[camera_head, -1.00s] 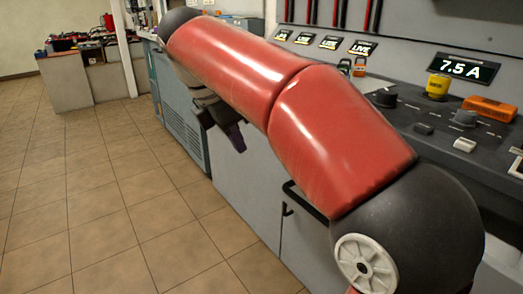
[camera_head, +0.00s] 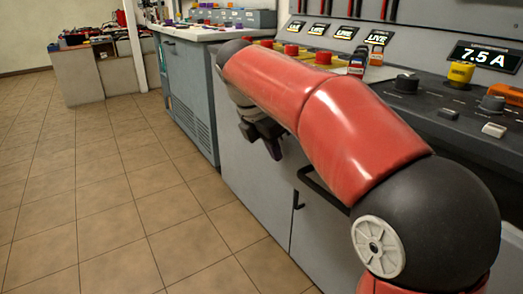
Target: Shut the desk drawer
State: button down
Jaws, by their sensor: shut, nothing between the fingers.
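My gripper (camera_head: 273,149) hangs at the far end of my red arm, dark and pointing down, in front of the grey desk front (camera_head: 255,185). Its fingers look closed, with nothing held. A black bar handle (camera_head: 318,187) shows on the desk front, to the right of and below the gripper, partly hidden by my arm. A small black upright handle (camera_head: 297,200) sits just left of it. I cannot make out a drawer's edges or how far a drawer stands out; my arm covers much of the front.
The desk top carries a dark control panel (camera_head: 420,108) with knobs and a 7.5 A display (camera_head: 485,57). Red buttons (camera_head: 323,57) sit at its far end. A blue-grey cabinet (camera_head: 188,90) stands beyond. The tiled floor (camera_head: 110,200) at left is clear.

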jog(key=shift+w+d, duration=0.15)
jog(key=shift+d, duration=0.05)
jog(key=shift+d, duration=0.1)
